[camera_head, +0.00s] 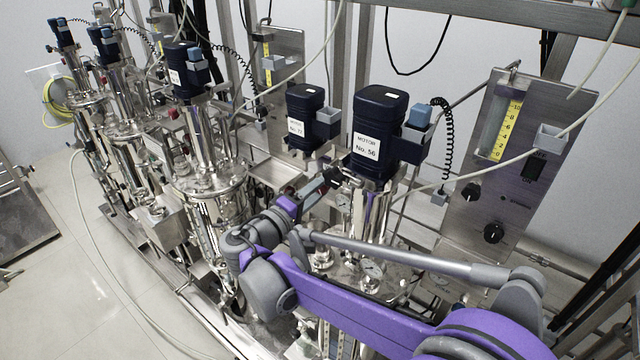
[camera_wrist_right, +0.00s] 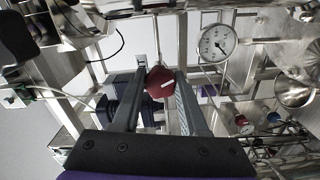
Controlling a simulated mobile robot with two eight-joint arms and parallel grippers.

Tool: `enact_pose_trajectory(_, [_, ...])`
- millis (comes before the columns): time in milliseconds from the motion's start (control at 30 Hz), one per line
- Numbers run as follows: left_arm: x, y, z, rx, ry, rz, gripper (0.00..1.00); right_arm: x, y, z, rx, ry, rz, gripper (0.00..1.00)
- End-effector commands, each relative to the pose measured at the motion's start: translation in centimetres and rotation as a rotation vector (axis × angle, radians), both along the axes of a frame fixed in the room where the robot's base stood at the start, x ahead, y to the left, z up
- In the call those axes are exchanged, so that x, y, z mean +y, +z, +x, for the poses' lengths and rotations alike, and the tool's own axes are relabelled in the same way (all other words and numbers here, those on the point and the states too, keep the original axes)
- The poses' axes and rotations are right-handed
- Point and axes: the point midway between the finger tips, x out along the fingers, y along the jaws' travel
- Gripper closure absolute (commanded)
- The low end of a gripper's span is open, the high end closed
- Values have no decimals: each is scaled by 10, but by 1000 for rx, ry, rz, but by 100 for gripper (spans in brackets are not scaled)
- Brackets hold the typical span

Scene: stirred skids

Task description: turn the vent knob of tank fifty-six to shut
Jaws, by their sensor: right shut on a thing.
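The motor labelled No. 56 (camera_head: 378,135) stands on a steel tank (camera_head: 371,212) at the middle right of the head view. My right arm reaches in from the lower right, and its gripper (camera_head: 326,181) is beside the upper part of this tank. The white mark lies nearly level in that picture. In the head view the knob is too small and covered to make out. My left gripper is not in view.
Motor No. 72 (camera_head: 305,117) stands just left of motor 56. A panel (camera_head: 497,155) with a yellow scale and black knobs is at the right. A round gauge (camera_wrist_right: 216,43) is near the knob. More tanks (camera_head: 208,180) and hoses crowd the left.

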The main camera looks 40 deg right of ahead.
Motion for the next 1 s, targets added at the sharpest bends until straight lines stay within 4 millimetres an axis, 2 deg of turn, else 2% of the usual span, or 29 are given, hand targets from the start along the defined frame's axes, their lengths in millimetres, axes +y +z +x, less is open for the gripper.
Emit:
enact_pose_trajectory(200, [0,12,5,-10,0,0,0,0,2,1,-186,0,54,100])
enact_pose_trajectory(500, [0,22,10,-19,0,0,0,0,1,0,-376,0,109,100])
enact_pose_trajectory(1000, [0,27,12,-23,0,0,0,0,-1,0,-478,0,139,100])
